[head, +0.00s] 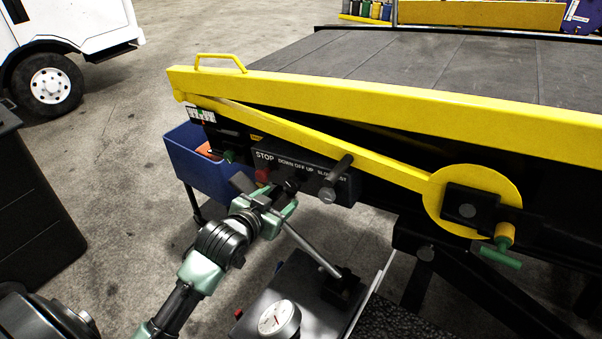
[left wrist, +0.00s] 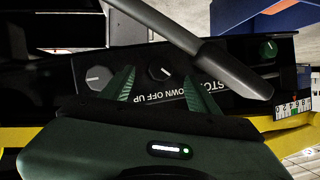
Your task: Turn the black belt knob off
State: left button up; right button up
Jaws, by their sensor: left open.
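The black knob (left wrist: 160,71) with a white pointer line sits on the dark control panel, by the DOWN OFF UP lettering, in the left wrist view. The pointer is slanted; I cannot tell for sure which word it marks. In the head view the black knob (head: 291,185) is partly covered by my gripper. My left gripper (head: 270,195) is in front of the panel. In the left wrist view its two green fingers (left wrist: 159,76) are open, one on each side of the black knob. I cannot tell whether they touch it. My right gripper is not in view.
A red STOP button (head: 262,174) is left of the black knob. A grey knob (left wrist: 98,77) and a green knob (left wrist: 268,50) flank it. A yellow rail (head: 400,103) runs above; a blue bin (head: 190,168) hangs left.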

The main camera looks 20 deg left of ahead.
aim_at(291, 185)
pick_arm(q)
jog(key=shift+w+r, duration=0.25)
jog(key=shift+r, duration=0.1)
jog(key=shift+p+x, duration=0.6)
jog(key=shift+x, duration=0.5)
jog(key=p+x, duration=0.1)
jog(key=x, duration=0.3)
jog(key=shift+w+r, duration=0.1)
jog(key=shift+r, duration=0.05)
jog(key=shift+w+f, duration=0.3)
jog(key=shift+w, duration=0.25)
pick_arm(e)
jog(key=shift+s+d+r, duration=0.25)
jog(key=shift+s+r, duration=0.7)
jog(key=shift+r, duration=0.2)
pick_arm(q)
jog(key=shift+s, duration=0.1)
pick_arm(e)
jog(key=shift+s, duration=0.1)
pick_arm(q)
grip_shut()
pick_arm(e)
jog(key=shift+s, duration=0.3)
